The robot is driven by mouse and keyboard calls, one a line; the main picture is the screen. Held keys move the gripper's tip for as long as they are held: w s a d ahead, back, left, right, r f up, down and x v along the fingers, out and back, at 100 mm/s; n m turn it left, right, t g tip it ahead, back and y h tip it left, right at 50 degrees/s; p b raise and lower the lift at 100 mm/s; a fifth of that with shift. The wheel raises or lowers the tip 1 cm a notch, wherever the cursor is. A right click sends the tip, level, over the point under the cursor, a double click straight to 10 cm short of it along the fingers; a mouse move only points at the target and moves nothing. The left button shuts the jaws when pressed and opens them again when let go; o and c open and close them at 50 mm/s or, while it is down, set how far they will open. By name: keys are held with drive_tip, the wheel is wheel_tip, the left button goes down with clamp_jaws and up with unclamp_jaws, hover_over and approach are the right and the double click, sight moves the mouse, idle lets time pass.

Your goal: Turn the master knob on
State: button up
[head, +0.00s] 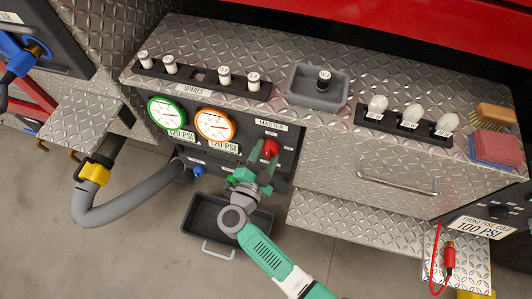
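The master knob (270,148) is red and sits on the dark panel under the MASTER label (271,126) in the head view. My gripper (262,158) reaches up to the panel from below, with its fingertips at or just below the red knob. The fingers overlap the knob's lower left side in the picture. I cannot tell whether they touch it or close around it. The knob's lower part and any position marks beside it are partly hidden or too small to read.
Green-rimmed (166,112) and orange-rimmed (215,124) gauges are left of the knob. A dark bin (190,222) with a handle lies below the panel. A grey hose (135,208) curves at the left. A drawer handle (397,183) projects at the right.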

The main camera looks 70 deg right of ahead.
drive_tip(key=shift+m, duration=0.3)
drive_tip(key=m+p, duration=0.1)
drive_tip(key=m, duration=0.1)
drive_tip(key=shift+r+m, duration=0.15)
drive_tip(key=shift+m, duration=0.25)
drive_tip(key=m+p, duration=0.1)
drive_tip(key=m, duration=0.4)
drive_tip(key=shift+t+y, duration=0.3)
drive_tip(key=shift+y, duration=0.1)
drive_tip(key=m, duration=0.4)
drive_tip(key=shift+s+t, duration=0.1)
drive_tip(key=shift+t, duration=0.2)
drive_tip(key=shift+m+t, duration=0.4)
drive_tip(key=shift+m, duration=1.7)
drive_tip(key=o, duration=0.9)
drive_tip(key=shift+o, duration=0.2)
